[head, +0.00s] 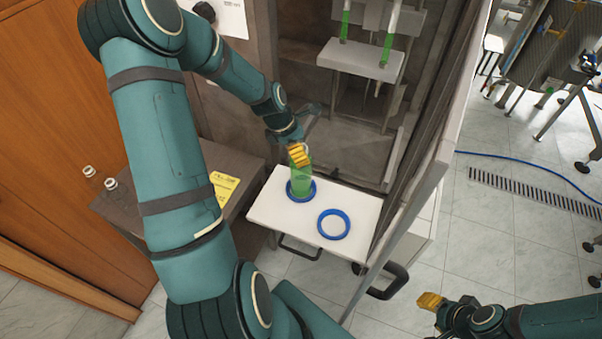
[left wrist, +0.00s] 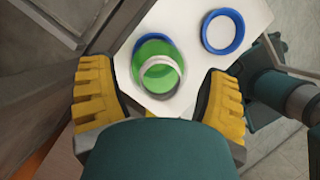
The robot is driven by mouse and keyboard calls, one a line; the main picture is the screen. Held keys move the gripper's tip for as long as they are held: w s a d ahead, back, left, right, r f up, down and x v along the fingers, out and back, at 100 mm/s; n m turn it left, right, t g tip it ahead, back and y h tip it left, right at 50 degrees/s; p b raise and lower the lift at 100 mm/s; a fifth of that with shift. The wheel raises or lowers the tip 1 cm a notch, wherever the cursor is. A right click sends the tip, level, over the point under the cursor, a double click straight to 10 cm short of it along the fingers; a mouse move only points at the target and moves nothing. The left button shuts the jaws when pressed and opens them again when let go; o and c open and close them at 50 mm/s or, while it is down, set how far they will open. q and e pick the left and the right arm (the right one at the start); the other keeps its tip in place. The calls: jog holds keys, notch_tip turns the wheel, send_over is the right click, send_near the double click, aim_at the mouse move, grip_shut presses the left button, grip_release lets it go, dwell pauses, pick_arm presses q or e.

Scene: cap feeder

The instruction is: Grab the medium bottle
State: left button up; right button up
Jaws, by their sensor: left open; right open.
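A green translucent bottle (head: 301,178) with a clear neck stands upright in a blue ring on the white tray (head: 262,212). My left gripper (head: 298,156) is at the bottle's upper part in the head view. In the left wrist view, the bottle (left wrist: 153,52) shows from above, ahead of and between the two yellow fingers of my left gripper (left wrist: 158,95). The fingers are apart, with gaps on both sides of the bottle. My right gripper (head: 430,301) is low at the right, far from the tray, with yellow fingertips.
An empty blue ring (head: 334,224) lies beside the bottle on the tray. A glass-fronted machine (head: 350,120) rises behind the tray. A black handle (head: 386,284) sticks out at its right.

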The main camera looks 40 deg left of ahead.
pick_arm(q)
jog(key=shift+d, duration=0.1)
grip_shut()
dwell(0.4)
